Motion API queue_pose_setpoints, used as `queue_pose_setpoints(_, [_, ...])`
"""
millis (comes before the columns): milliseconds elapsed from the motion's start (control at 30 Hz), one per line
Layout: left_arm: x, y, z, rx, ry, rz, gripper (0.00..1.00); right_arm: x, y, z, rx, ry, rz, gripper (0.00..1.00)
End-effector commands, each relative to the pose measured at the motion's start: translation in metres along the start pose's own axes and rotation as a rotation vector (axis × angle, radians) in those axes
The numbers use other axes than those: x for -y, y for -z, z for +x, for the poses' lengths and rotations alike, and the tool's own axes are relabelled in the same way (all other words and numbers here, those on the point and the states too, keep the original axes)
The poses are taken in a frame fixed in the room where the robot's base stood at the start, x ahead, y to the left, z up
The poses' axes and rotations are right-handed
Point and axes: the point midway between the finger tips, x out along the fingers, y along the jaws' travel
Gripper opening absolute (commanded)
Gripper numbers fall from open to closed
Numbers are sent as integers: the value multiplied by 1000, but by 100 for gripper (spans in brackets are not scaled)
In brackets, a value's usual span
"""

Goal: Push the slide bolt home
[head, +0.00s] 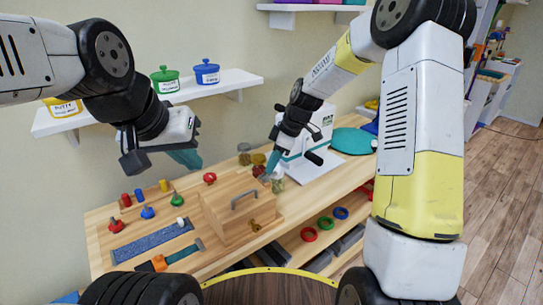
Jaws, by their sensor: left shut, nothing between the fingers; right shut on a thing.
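A wooden activity board (105,221) lies on the bench and carries a raised wooden box (223,222). A small brass fitting (254,225) sits on the box's front, below a grey handle; I cannot tell whether it is the slide bolt. My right gripper (267,174) points down behind the box's far right corner, among small jars. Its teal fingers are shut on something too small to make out. My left gripper (197,163) is shut and empty, in the air above the back of the board, well left of the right gripper.
Coloured pegs and knobs (148,212), a blue strip (152,240) and an orange-and-teal strap (160,263) are on the board's left. Small jars (244,154) and a white machine (310,140) stand behind. A wall shelf (215,86) is above. Rings (309,234) lie on the lower shelf.

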Motion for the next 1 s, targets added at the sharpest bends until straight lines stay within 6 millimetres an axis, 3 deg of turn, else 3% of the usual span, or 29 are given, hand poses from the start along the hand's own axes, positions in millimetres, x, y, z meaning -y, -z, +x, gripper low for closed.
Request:
queue_pose_setpoints(200, [0, 0, 0, 0, 0, 0, 0, 0, 1, 0, 0, -2, -1, 0])
queue_pose_setpoints(433, [0, 0, 0, 0, 0, 0, 0, 21, 20, 7, 0, 0, -3, 0])
queue_pose_setpoints(700, [0, 0, 0, 0, 0, 0, 0, 24, 23, 9, -2, 3, -2, 0])
queue_pose_setpoints(733, [0, 0, 0, 0, 0, 0, 0, 24, 23, 9, -2, 3, -3, 22])
queue_pose_setpoints(800, [0, 0, 0, 0, 0, 0, 0, 24, 23, 9, -2, 3, -3, 35])
queue_pose_setpoints(1000, [0, 0, 0, 0, 0, 0, 0, 23, 22, 9, -1, 1, -1, 39])
